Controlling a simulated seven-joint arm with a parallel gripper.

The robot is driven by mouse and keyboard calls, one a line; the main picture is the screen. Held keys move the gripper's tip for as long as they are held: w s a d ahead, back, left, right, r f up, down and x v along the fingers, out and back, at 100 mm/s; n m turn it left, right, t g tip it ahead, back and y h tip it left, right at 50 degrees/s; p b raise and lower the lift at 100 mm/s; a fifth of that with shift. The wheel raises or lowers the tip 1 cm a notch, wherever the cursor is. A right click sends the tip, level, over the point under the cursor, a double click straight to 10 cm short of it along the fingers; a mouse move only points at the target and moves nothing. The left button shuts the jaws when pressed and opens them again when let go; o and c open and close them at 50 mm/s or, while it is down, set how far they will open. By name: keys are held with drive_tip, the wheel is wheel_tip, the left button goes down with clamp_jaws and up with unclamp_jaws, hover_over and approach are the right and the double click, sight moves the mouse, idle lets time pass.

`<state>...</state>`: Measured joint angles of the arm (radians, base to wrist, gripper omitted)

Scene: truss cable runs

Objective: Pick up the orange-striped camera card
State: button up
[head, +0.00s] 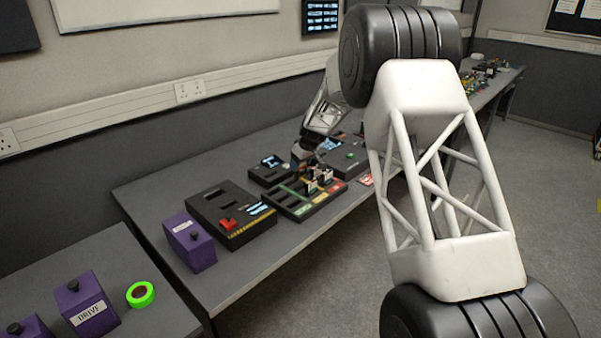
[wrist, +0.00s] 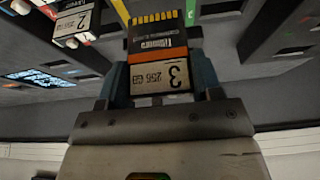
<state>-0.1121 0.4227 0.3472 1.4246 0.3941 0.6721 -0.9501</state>
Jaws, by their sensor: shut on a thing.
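A black camera card (wrist: 158,50) with gold contacts sits between the two fingers of my gripper (wrist: 160,80) in the wrist view. Its pale label reads 3 and 256 GB upside down, beside a brownish-orange band. My gripper is shut on this card. In the head view my gripper (head: 303,152) is small, at the back edge of the black card tray (head: 300,212); the held card cannot be made out clearly there.
Another card (wrist: 75,22), labelled 2, shows at the upper left of the wrist view. In the head view, cards (head: 316,180) stand in the tray. Black devices (head: 232,215) and a purple box (head: 190,243) lie to its left.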

drive_tip(key=shift+r, duration=1.1)
drive_tip(key=s+a+r, duration=0.1)
drive_tip(key=s+a, duration=0.6)
drive_tip(key=a, duration=0.6)
drive_tip(key=s+a+r, duration=0.1)
drive_tip(key=s+a, duration=0.6)
drive_tip(key=a, duration=0.6)
drive_tip(key=shift+r, duration=0.3)
drive_tip(key=shift+f, duration=0.15)
drive_tip(key=shift+f, duration=2.95)
drive_tip(key=shift+f, duration=1)
